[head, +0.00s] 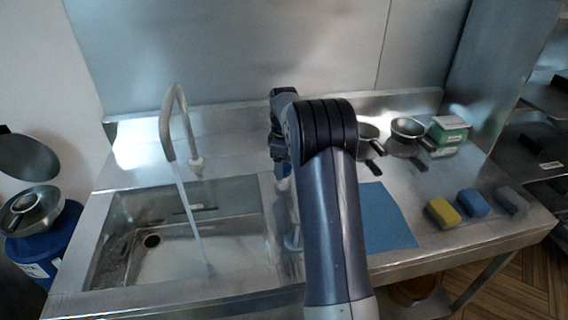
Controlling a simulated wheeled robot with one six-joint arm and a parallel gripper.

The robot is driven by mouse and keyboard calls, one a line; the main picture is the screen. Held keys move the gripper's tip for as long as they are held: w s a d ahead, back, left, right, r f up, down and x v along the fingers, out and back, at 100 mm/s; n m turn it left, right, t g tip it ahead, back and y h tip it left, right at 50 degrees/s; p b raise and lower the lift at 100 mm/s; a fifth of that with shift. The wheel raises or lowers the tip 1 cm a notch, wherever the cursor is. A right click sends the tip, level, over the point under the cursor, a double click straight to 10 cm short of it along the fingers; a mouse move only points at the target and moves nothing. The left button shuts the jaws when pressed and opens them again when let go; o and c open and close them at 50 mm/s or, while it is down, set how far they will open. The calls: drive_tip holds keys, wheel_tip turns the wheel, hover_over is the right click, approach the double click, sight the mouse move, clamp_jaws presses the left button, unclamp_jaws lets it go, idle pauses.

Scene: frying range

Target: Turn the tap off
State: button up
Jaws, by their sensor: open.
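The tap (165,128) is a tall grey gooseneck at the back of the sink (118,205). A stream of water (190,222) runs from its spout down to the basin floor. A short pale handle (197,163) stands at the tap's base, to the right of the spout. My gripper (277,150) hangs to the right of the tap and its handle, clearly apart from both. It is open, with no object visible in it. Its fingertips are small and partly hidden by my arm.
Right of my arm lie a blue mat (388,220), small pans (405,140), a green-white box (448,130), and yellow (442,213), blue (473,203) and grey (511,200) sponges. A blue bin (45,240) with bowls stands left. Counter between tap and gripper looks clear.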

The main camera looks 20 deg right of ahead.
drive_tip(key=shift+f, duration=0.25)
drive_tip(key=c, duration=1)
drive_tip(key=m+p, duration=0.1)
drive_tip(key=m, duration=0.3)
drive_tip(key=shift+r+p, duration=0.1)
drive_tip(key=shift+p, duration=0.25)
drive_tip(key=shift+s+a+m+p, duration=0.15)
drive_tip(key=shift+m+p, duration=0.2)
drive_tip(key=shift+m, duration=1.85)
